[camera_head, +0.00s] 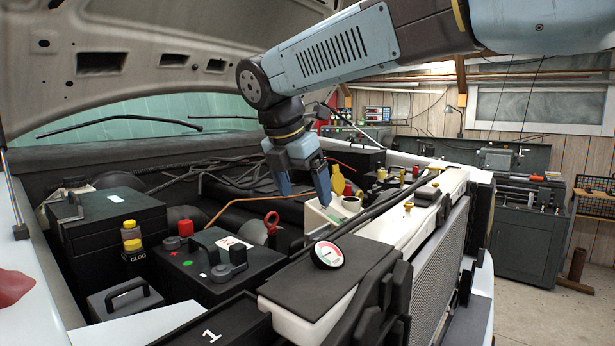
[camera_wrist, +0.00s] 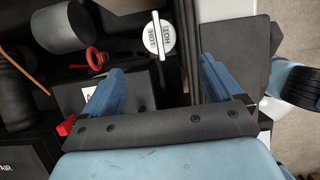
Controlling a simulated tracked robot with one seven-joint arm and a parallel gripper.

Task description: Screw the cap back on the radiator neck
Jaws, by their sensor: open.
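My gripper (camera_head: 303,193) is open and empty, pointing down over the engine bay. Its two blue fingers are spread apart in the wrist view (camera_wrist: 158,85). A round white disc with a raised bar and lettering (camera_wrist: 159,35) lies ahead of the fingertips in the wrist view, untouched. The head view shows a round white, red-marked disc (camera_head: 328,254) on a dark cover; I cannot tell whether it is the same piece or the cap. The finned radiator (camera_head: 437,262) is at the right front, under a pale top with small brass-coloured fittings (camera_head: 407,206). I cannot tell which is the neck.
A white container with a dark round opening (camera_head: 351,204) stands just right of my gripper. A red ring handle (camera_head: 271,222) rises to its left. The raised hood (camera_head: 140,60) hangs overhead at left.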

